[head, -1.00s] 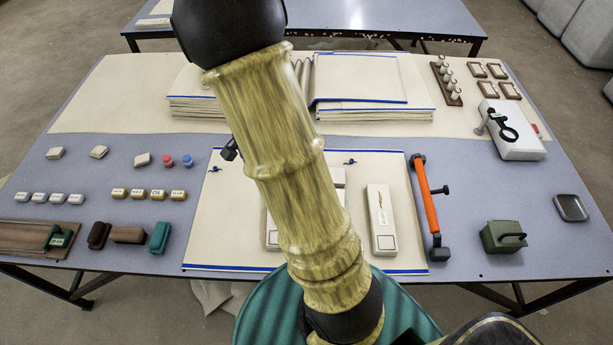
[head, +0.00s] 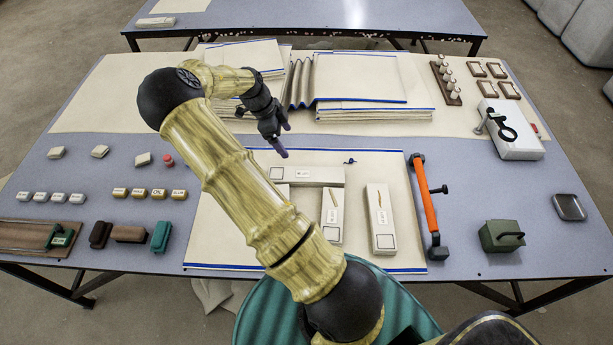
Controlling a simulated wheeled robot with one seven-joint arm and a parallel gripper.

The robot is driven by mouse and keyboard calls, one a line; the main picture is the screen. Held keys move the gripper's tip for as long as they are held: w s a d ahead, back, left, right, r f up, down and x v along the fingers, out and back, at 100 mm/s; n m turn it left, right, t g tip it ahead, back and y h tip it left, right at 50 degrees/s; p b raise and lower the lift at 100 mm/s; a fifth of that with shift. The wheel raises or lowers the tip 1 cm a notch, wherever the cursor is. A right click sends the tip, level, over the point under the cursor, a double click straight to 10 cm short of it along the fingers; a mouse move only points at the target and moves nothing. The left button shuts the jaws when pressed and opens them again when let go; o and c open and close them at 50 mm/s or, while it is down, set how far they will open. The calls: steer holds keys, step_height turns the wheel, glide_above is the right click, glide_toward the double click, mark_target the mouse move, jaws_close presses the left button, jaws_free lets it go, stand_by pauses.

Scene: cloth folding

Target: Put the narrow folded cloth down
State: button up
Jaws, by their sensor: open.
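A flat cream cloth (head: 215,240) with blue edge bands lies on the near middle of the table. Several pale blocks rest on it: a crosswise one (head: 322,174), an upright-lying one (head: 333,212) and one at the right (head: 380,222); another is partly hidden by my arm. No narrow folded cloth can be singled out with certainty. Part of the cloth is behind my arm.
Cloth stacks (head: 375,113) and a pleated cloth (head: 301,82) lie at the back. A green box (head: 502,236) and a white device (head: 512,130) stand farther right. Small labelled blocks (head: 158,194) sit at left.

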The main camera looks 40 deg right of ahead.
steer(key=p, duration=0.2)
glide_above(306, 174)
steer(key=w+a, duration=0.1)
steer(key=w, duration=0.1)
steer(key=f, duration=1.1)
steer(key=shift+s+a+f, duration=0.1)
steer(key=shift+s+f, duration=0.1)
steer(key=x, duration=0.1)
steer(key=p+x, duration=0.2)
steer(key=x, duration=0.1)
steer(key=shift+a+f, duration=0.1)
steer(key=shift+a, duration=0.2)
steer(key=shift+d+f, duration=0.15)
steer(key=shift+f, duration=0.35)
steer(key=shift+s+d, duration=0.1)
steer(key=shift+s, duration=0.05)
steer(key=c, duration=1.2)
steer(key=shift+c, duration=0.2)
